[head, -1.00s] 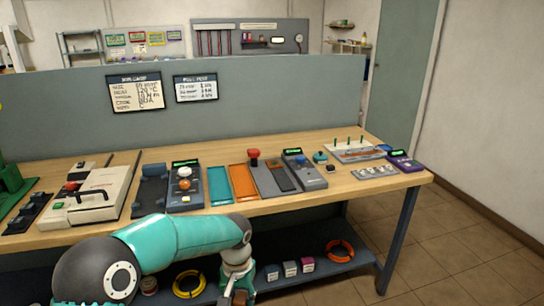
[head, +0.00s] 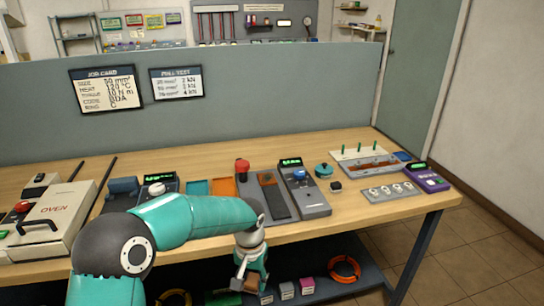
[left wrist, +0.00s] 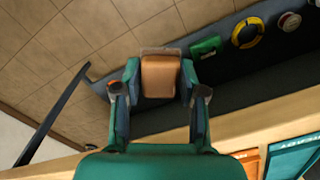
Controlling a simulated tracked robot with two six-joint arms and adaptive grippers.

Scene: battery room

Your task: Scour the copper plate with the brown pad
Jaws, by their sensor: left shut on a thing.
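My left gripper (head: 243,281) hangs low in front of the table's front edge, below the tabletop. It is shut on the brown pad, a small brown block (head: 235,285). In the left wrist view the brown pad (left wrist: 162,76) sits squarely between the two fingers, over the floor and lower shelf. A smaller brown piece (head: 267,180) lies on a grey holder near the middle. I cannot tell which is the copper plate. My right gripper is out of view.
The wooden tabletop (head: 330,224) carries a red-knobbed device (head: 242,172), a grey meter (head: 303,190), a grey strip with rings (head: 390,192), a purple device (head: 428,179) and an oven (head: 52,218). A lower shelf (head: 325,276) holds coils and small boxes. Bare wood lies along the back.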

